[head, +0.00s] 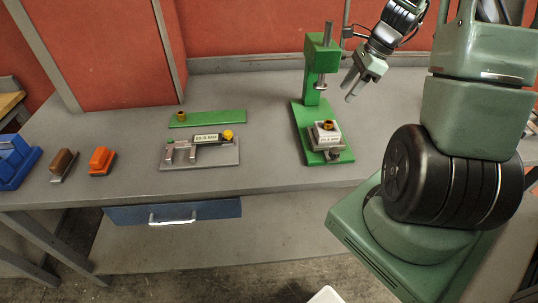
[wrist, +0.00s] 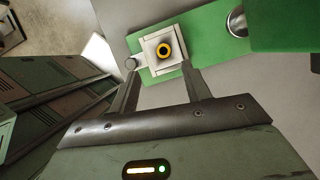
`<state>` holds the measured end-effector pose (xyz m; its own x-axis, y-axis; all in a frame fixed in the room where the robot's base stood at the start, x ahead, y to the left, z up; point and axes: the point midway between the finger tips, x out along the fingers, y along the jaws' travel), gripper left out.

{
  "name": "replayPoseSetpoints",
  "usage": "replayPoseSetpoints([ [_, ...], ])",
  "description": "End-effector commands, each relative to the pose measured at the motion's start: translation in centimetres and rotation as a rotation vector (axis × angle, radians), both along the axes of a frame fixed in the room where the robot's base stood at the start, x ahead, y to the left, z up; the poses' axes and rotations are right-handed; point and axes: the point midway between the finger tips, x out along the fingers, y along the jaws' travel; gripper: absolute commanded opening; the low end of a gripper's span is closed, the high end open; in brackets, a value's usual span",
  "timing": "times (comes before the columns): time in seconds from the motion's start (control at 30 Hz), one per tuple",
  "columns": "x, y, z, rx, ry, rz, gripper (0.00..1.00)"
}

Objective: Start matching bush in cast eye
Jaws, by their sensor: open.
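A pale square cast block (head: 325,141) with a printed label sits on the base of a green press (head: 313,75). A yellow-ringed bush (head: 328,125) is on top of it, at the middle of its upper face. In the wrist view the bush (wrist: 157,49) shows as a yellow ring with a dark centre on the pale block (wrist: 150,66); I cannot tell how deep it sits. A second yellow-ringed bush (head: 181,116) stands on a green strip (head: 215,118). My gripper (head: 351,92) is open and empty, above and right of the block; it also shows in the wrist view (wrist: 160,70).
A grey plate (head: 225,157) carries a labelled gauge (head: 205,138) with a yellow knob (head: 228,134). The press column and ram stand behind the block. Bench between plate and press is clear.

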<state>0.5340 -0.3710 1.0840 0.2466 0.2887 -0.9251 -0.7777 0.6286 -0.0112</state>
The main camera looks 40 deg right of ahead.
Motion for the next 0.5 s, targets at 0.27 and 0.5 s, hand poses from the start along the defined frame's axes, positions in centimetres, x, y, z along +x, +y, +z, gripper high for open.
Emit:
replayPoseSetpoints([
  [0.27,3.5,18.2,2.9,-0.122,-0.103,0.846,0.48],
  [0.5,-2.1,33.8,4.8,-0.249,-0.249,1.767,0.48],
])
